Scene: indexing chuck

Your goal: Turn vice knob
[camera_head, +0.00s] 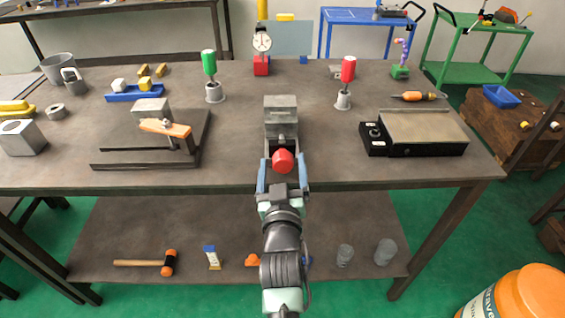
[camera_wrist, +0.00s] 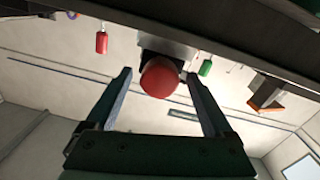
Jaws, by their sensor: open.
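The vice (camera_head: 281,115) is a grey metal block standing at the middle of the table's front edge. Its red round knob (camera_head: 283,161) sticks out toward me, over the front edge. My gripper (camera_head: 283,166) is open, with one finger on each side of the knob. In the wrist view the knob (camera_wrist: 159,77) sits between the fingertips of my gripper (camera_wrist: 159,78), with a visible gap to each finger. I cannot tell how far past the fingertips the knob reaches. The vice body (camera_wrist: 166,46) shows partly behind the knob.
A green-handled tool (camera_head: 209,65) and a red-handled tool (camera_head: 347,72) stand upright behind the vice. A dark plate with an orange clamp (camera_head: 165,128) lies left, and a flat grey block (camera_head: 423,128) lies right. The table's front edge (camera_head: 220,186) runs close by my gripper.

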